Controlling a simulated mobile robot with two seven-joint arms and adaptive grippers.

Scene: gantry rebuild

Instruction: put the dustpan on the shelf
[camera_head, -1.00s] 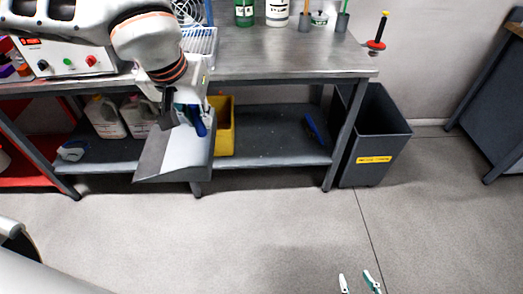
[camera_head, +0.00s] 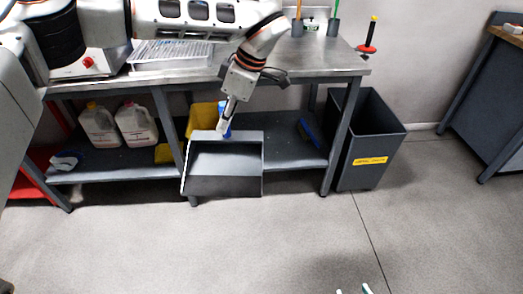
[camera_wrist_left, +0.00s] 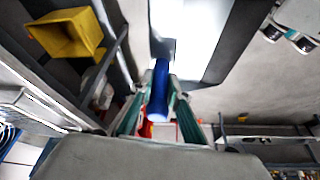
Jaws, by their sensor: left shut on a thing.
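The dustpan (camera_head: 226,171) is a dark grey scoop with a blue handle. In the head view it hangs upright in front of the lower shelf (camera_head: 287,155) of the steel bench, its open side facing me. My left gripper (camera_head: 224,124) is shut on the blue handle. In the left wrist view the handle (camera_wrist_left: 158,88) lies between the teal finger pads (camera_wrist_left: 152,108), and the pan extends beyond, pale in the light. My right gripper (camera_head: 354,290) shows only its two fingertips, spread apart, at the bottom edge of the head view.
On the shelf stand white jugs (camera_head: 137,123) at the left, a yellow bin (camera_head: 204,117) behind the dustpan, and a blue brush (camera_head: 307,133) at the right. A bench leg (camera_head: 341,141) and a grey waste bin (camera_head: 372,140) bound the right side. The floor in front is clear.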

